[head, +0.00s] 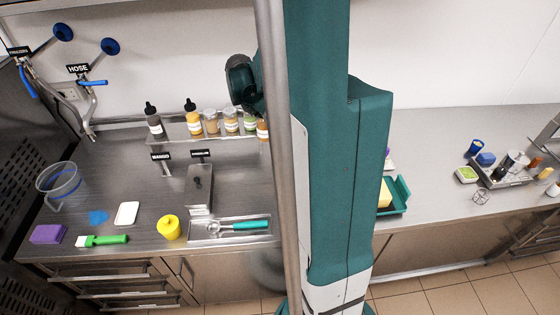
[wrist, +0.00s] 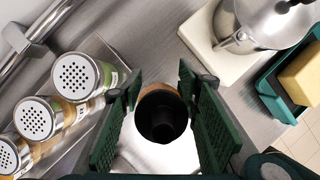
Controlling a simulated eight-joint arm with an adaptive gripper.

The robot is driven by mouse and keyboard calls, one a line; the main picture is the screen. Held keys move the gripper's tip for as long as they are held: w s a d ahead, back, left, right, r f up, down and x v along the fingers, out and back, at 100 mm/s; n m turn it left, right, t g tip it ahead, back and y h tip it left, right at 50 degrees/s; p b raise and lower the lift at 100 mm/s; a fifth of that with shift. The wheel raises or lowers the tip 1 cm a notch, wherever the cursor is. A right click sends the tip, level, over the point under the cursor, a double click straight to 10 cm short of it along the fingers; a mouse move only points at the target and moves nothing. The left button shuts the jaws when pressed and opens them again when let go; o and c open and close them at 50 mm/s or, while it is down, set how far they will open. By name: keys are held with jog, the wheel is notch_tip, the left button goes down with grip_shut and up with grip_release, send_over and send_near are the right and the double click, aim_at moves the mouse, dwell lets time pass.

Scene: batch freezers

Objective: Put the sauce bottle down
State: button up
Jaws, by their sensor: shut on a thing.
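The sauce bottle (wrist: 161,118) shows in the wrist view from above, with a dark round top and an orange-brown body. My gripper (wrist: 159,84) has its two green fingers shut on it, one on each side. Whether its base touches a surface cannot be told. Two other dark-capped bottles, one dark (head: 155,124) and one yellow (head: 193,122), stand on the metal rack (head: 180,134) at the back left.
Shaker jars (wrist: 76,77) stand in a row left of the gripper. A metal pot (wrist: 262,22) on a pale board (wrist: 205,45) is at the upper right, beside a green tray (wrist: 268,92) holding a yellow block (wrist: 302,72). Bare counter lies between jars and board.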

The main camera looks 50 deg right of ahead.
jog(key=s+d+f, duration=0.3)
jog(key=d, duration=0.2)
jog(key=shift+s+n+b, duration=0.3)
jog(key=shift+s+b, duration=0.05)
jog(key=shift+b, duration=0.1)
jog(key=shift+f, duration=2.85)
jog(key=shift+f, duration=0.1)
jog(key=shift+f, duration=2)
jog(key=shift+f+b, duration=0.2)
jog(key=shift+b, duration=0.25)
jog(key=o, duration=1.1)
jog(key=shift+r, duration=0.25)
